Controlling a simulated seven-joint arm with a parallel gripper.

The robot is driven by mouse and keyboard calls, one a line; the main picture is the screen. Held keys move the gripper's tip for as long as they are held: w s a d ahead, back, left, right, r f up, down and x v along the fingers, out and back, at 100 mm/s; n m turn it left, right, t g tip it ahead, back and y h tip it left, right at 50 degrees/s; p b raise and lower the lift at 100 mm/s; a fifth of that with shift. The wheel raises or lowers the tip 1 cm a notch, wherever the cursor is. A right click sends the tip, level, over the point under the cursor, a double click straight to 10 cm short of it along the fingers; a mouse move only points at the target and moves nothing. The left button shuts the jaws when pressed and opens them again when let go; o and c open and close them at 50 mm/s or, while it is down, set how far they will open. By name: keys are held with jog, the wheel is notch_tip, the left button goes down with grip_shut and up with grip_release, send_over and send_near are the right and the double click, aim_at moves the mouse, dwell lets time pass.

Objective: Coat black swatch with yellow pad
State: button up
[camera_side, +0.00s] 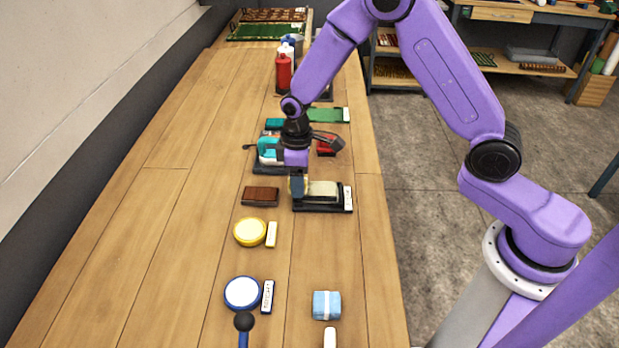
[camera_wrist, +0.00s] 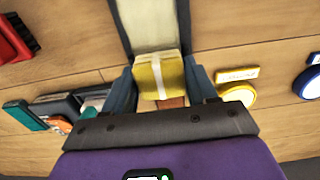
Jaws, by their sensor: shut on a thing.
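My gripper (camera_side: 297,190) is shut on the yellow pad, seen in the wrist view (camera_wrist: 160,76) as a yellow block with a pale stripe between the two fingers. In the side view only a sliver of the pad shows. The black swatch (camera_side: 322,208) is a dark flat board with a cream upper face and a white label on its right end. Its cream face and dark edges also show in the wrist view (camera_wrist: 148,28), just beyond the pad. My gripper is at the swatch's left end. I cannot tell whether the pad touches it.
A brown block (camera_side: 260,196) lies left of the gripper. A yellow round dish (camera_side: 250,232), a blue round dish (camera_side: 242,293) and a light blue bundle (camera_side: 326,305) are nearer the camera.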

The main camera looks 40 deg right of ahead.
jog(key=shift+r, duration=4.05)
jog(key=shift+f, duration=0.1)
send_over(316, 188)
jog(key=w+a, duration=0.3)
jog(key=shift+s+f, duration=0.15)
jog(key=shift+f, duration=2.9)
jog(key=shift+d+f, duration=0.1)
jog(key=shift+f, duration=0.85)
jog(key=shift+s+d, duration=0.55)
jog(key=shift+s, duration=0.05)
jog(key=shift+s+d, duration=0.75)
jog(key=shift+w+a, duration=1.35)
jog(key=shift+a, duration=0.05)
jog(key=shift+r, duration=4.1)
